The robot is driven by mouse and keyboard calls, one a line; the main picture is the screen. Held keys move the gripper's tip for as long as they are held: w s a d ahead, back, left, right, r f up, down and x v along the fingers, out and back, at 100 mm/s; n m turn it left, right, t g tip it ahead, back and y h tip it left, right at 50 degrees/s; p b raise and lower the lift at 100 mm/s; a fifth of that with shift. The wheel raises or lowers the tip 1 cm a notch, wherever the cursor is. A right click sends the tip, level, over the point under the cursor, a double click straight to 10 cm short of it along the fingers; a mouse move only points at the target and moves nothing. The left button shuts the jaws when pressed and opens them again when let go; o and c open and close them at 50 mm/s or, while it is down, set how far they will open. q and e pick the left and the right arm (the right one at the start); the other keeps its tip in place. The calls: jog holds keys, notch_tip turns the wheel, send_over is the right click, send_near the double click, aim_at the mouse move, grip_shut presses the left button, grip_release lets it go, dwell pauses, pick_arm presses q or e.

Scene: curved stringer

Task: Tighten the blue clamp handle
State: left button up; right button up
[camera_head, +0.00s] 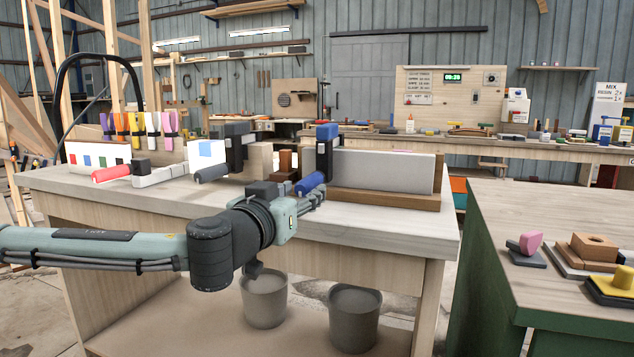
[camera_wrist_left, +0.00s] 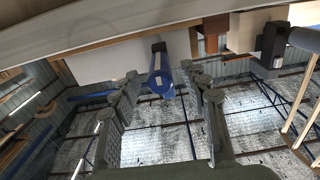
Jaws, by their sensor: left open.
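The blue clamp handle (camera_head: 311,183) is a blue cylinder at the front of a dark clamp (camera_head: 324,158) with a blue top, standing at the left end of a long grey panel (camera_head: 385,170). My left gripper (camera_head: 312,198) is at the front edge of the bench, close to the handle. In the left wrist view the blue handle (camera_wrist_left: 161,82) shows between the two open fingers (camera_wrist_left: 160,74), with a gap visible on each side. I cannot tell how far it reaches in between them. My right gripper is not in view.
A clamp with a black handle (camera_head: 212,172) and a red handle (camera_head: 111,173) lie further left on the bench (camera_head: 400,222). Several coloured spring clamps (camera_head: 137,123) stand behind. Two grey buckets (camera_head: 264,300) sit below. A green-sided table (camera_head: 560,210) stands at right.

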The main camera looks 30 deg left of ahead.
aim_at(313, 183)
pick_arm(q)
jog(key=x, duration=0.6)
jog(key=shift+w, duration=0.3)
grip_shut()
